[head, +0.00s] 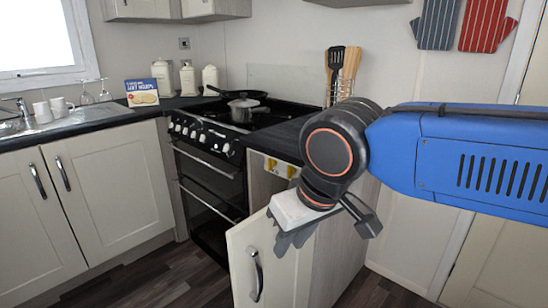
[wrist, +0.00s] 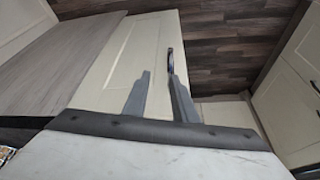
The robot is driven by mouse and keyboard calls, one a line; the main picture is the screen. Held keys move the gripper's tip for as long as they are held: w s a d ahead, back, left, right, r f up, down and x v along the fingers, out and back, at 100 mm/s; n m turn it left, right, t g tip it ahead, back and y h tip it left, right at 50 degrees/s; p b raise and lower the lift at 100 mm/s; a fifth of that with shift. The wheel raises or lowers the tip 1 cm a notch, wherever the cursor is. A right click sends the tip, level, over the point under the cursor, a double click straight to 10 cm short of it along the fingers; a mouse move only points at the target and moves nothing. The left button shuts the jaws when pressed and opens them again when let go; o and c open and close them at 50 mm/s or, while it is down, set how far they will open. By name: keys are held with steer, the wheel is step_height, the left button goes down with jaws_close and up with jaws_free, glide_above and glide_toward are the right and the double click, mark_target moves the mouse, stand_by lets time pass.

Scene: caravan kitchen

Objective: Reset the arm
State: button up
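My gripper (head: 287,240) is at the end of my blue and grey arm and points down in the head view. It is near the top of a cream cabinet door (head: 245,252), which appears swung out from the unit right of the oven. In the wrist view, the two grey fingers (wrist: 157,76) are apart with nothing between them. The same door (wrist: 105,62) and its dark handle (wrist: 170,60) lie beyond the fingers. I cannot tell whether a finger touches the door.
The black oven (head: 210,178) carries a pot (head: 243,109) and a pan. A sink counter with canisters and mugs (head: 50,110) is at left. Dark wooden floor (head: 165,272) is clear in front of the units.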

steer(key=s+d+f+m+h, duration=0.1)
steer(key=d+f, duration=0.3)
steer(key=d, duration=0.4)
steer(key=s+d+f+m, duration=0.1)
steer(key=d+f+m, duration=0.2)
steer(key=d, duration=0.6)
steer(key=s+d+f+m+t+h, duration=0.1)
steer(key=s+d+f+m, duration=0.1)
steer(key=d+f, duration=0.3)
steer(key=d, duration=0.3)
steer(key=shift+d+h, duration=0.3)
